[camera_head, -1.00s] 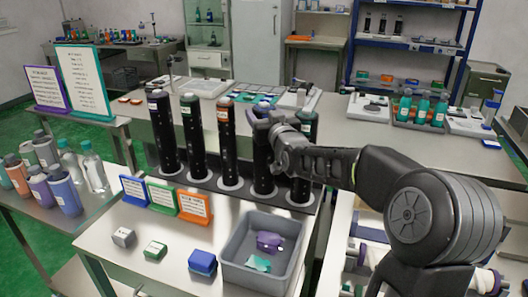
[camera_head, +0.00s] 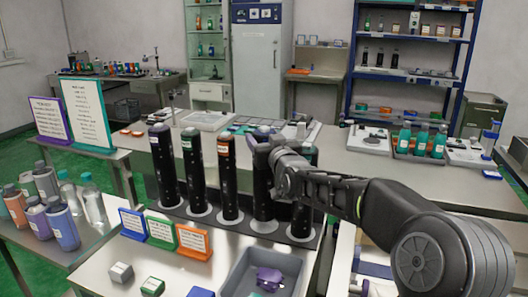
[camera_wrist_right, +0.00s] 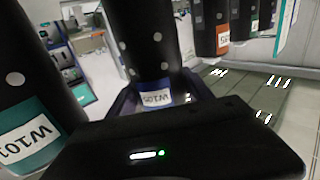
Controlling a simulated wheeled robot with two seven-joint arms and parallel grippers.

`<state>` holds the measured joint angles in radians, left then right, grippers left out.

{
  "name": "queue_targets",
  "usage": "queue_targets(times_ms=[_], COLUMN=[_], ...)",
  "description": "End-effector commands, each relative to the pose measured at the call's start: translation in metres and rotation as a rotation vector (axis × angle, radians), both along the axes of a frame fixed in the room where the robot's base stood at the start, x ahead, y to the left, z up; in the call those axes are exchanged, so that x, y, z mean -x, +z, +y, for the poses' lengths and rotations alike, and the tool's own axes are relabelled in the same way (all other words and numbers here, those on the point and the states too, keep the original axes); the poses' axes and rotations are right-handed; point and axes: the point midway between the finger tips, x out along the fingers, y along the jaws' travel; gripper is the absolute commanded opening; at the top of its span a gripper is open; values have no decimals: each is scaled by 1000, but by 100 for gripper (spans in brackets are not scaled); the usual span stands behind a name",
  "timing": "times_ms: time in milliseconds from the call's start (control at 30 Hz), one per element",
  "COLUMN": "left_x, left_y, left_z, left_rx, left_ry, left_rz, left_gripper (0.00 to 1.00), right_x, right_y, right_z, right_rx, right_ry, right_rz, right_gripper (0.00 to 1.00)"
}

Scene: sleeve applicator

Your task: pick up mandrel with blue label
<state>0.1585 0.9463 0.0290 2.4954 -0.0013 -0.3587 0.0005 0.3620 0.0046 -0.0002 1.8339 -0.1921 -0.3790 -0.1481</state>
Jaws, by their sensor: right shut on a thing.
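The blue-label mandrel (camera_head: 263,190) is a tall dark cylinder, fourth from the left in a row on a dark rack (camera_head: 205,217). It stands upright with its foot at a pale disc. My right gripper (camera_head: 264,141) is shut on it near its top, the fingers partly covering it. In the right wrist view the mandrel (camera_wrist_right: 145,45) rises between the fingers, with its blue-edged label (camera_wrist_right: 157,98) beside them. My left gripper is not in view.
Mandrels with green (camera_head: 194,165) and orange (camera_head: 228,175) labels stand to the left. A teal-label mandrel (camera_wrist_right: 28,105) is close by, partly behind my arm in the head view. Small signs (camera_head: 162,232) and a grey bin (camera_head: 238,272) are in front.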

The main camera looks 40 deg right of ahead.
Motion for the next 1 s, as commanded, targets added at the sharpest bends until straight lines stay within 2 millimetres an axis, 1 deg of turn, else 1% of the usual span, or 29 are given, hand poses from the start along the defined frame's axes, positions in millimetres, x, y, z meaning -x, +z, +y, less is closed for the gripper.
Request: queue_targets(times_ms=[33, 200, 300, 400, 500, 1000], left_x=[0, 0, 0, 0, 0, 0], left_y=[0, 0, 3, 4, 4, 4], left_z=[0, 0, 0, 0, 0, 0], left_rx=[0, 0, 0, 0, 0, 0], left_ry=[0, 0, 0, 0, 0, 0], left_rz=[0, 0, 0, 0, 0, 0], left_gripper=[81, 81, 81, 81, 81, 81], right_x=[0, 0, 0, 0, 0, 0], right_y=[14, 47, 62, 70, 73, 73], right_z=[0, 0, 0, 0, 0, 0], right_rx=[3, 3, 2, 2, 2, 2], right_ry=[0, 0, -1, -1, 0, -1], right_rz=[-10, -9, -8, -6, -4, -4], right_gripper=[0, 0, 0, 0, 0, 0])
